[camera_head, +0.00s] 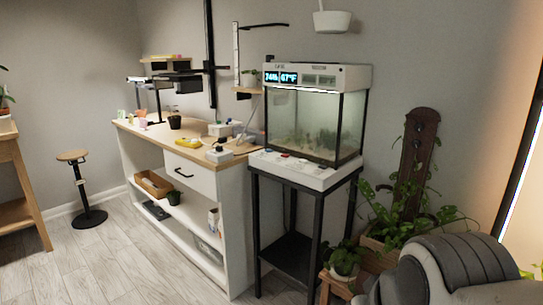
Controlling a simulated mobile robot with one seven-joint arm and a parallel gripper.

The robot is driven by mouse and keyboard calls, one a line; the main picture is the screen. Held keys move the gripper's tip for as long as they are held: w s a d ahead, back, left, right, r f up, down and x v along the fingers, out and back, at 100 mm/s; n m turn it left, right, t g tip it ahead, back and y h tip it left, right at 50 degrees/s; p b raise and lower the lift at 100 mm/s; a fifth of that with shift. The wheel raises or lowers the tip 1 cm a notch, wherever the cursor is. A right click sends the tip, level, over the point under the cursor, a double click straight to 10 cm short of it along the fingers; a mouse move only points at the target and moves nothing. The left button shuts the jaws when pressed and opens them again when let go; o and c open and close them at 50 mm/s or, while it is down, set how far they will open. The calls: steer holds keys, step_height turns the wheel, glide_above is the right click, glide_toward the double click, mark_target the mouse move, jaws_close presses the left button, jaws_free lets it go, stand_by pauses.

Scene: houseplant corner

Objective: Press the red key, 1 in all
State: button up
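A fish tank (316,122) with a white lid and white base stands on a black metal stand (287,246) right of centre. A small red spot, which looks like the red key (285,156), shows on the front ledge of the white base (318,178). Other small keys beside it are too small to tell apart. Nothing covers the ledge. My gripper is not in view, so I cannot see whether it is open or shut.
A white wooden-topped cabinet (214,186) holding small items stands left of the tank. A plant (342,257) on a low wooden stand and a larger leafy plant (410,215) are to the right. A round stool (81,187) is at left. The floor in front of the cabinet is clear.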

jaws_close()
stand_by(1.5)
